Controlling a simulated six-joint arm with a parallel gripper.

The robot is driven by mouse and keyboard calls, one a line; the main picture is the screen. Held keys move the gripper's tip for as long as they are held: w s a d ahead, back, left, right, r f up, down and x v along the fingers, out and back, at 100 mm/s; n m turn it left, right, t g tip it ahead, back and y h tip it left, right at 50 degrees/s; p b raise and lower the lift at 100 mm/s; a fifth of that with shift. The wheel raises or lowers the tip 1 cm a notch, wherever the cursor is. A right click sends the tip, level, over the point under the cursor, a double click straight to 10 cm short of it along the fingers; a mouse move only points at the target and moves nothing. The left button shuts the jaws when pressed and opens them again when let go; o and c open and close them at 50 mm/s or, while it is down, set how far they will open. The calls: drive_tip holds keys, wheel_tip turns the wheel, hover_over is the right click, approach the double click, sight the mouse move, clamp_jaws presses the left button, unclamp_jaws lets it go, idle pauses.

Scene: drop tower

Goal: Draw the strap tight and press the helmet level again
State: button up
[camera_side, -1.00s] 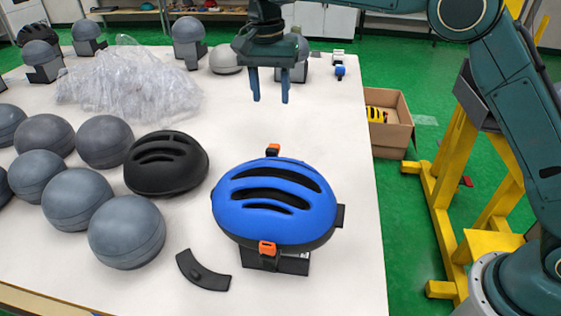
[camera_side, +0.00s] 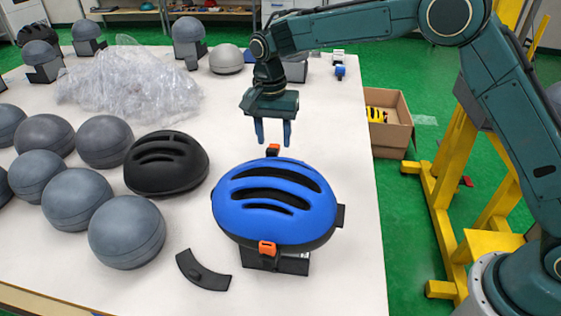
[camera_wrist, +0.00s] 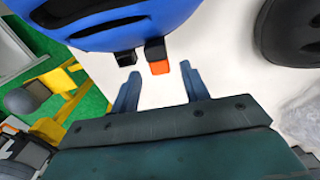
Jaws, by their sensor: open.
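The blue helmet (camera_side: 274,202) sits on a dark block-shaped stand (camera_side: 290,263) on the white table, tilted slightly if at all; I cannot tell exactly. An orange buckle (camera_side: 267,248) is at its front lower edge. A second orange buckle (camera_side: 273,149) is at its far edge and also shows in the wrist view (camera_wrist: 160,67). The strap itself is mostly hidden. My gripper (camera_side: 273,140) is open and empty, pointing down just above and behind the far buckle. In the wrist view, my gripper (camera_wrist: 162,88) has its fingers either side of the buckle's line, apart from it.
A black helmet (camera_side: 166,163) lies left of the blue one, near several grey headforms (camera_side: 126,232). A curved black pad (camera_side: 203,271) lies in front. Crumpled clear plastic (camera_side: 130,84) is at the back left. A cardboard box (camera_side: 390,128) stands beyond the table's right edge.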

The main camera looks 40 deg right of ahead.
sight(274, 145)
drive_tip(key=shift+f, duration=0.85)
drive_tip(key=c, duration=0.6)
drive_tip(key=shift+s+f, duration=0.1)
drive_tip(key=shift+f, duration=1.9)
drive_tip(key=shift+c, duration=0.2)
drive_tip(key=o, duration=0.6)
drive_tip(key=shift+o, duration=0.2)
drive_tip(key=shift+r, duration=0.15)
drive_tip(key=r, duration=1.2)
drive_tip(key=shift+w+a, duration=0.15)
drive_tip(key=shift+w, duration=0.1)
drive_tip(key=shift+r, duration=0.8)
